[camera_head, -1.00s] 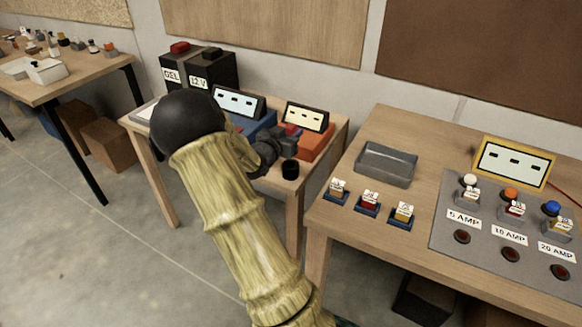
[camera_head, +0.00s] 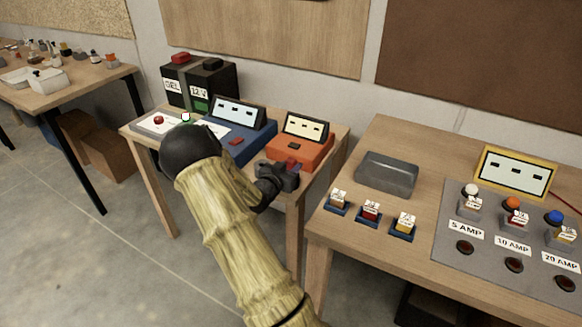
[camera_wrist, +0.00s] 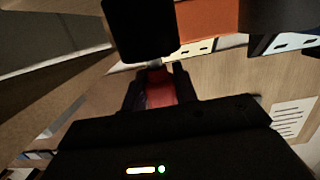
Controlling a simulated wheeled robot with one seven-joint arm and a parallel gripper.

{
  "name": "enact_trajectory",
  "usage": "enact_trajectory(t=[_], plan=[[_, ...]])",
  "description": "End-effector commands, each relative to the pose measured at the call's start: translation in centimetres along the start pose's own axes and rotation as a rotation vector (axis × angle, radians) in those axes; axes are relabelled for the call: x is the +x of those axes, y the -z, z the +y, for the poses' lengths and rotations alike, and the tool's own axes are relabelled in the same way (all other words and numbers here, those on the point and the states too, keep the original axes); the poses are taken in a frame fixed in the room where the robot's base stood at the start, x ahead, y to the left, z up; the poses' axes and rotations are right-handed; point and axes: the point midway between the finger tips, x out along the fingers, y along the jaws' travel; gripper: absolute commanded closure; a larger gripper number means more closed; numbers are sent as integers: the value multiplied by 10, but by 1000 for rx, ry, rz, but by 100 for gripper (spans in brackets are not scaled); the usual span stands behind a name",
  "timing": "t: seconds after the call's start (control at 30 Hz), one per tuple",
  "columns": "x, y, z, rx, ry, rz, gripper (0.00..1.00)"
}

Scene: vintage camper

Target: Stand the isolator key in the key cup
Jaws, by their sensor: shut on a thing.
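The isolator key (camera_wrist: 160,90) has a red grip and a short grey shank in the wrist view. My gripper (camera_wrist: 158,92) is shut on the red grip. A black block-like shape, apparently the key cup (camera_wrist: 140,30), stands just beyond the shank at the top of the wrist view. The shank's tip meets its edge in the picture; I cannot tell whether it is inside, touching or apart.
The orange unit (camera_head: 300,150) and blue unit (camera_head: 240,145) with tilted screens stand close behind my gripper. Two batteries (camera_head: 200,82) are at the back. The right table holds a grey tray (camera_head: 387,174), small labelled blocks and a fuse panel (camera_head: 440,250).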

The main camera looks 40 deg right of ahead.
Motion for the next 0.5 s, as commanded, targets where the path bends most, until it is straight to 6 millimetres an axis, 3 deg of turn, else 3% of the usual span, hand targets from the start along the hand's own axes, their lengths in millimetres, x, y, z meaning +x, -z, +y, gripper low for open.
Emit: enact_trajectory(t=[0.33, 0.37, 0.43, 0.5], plan=[[1, -3, 0, 1, 0, 1, 97], [0, -2, 0, 1, 0, 1, 65], [0, -2, 0, 1, 0, 0, 52], [0, -2, 0, 0, 0, 0, 49]])
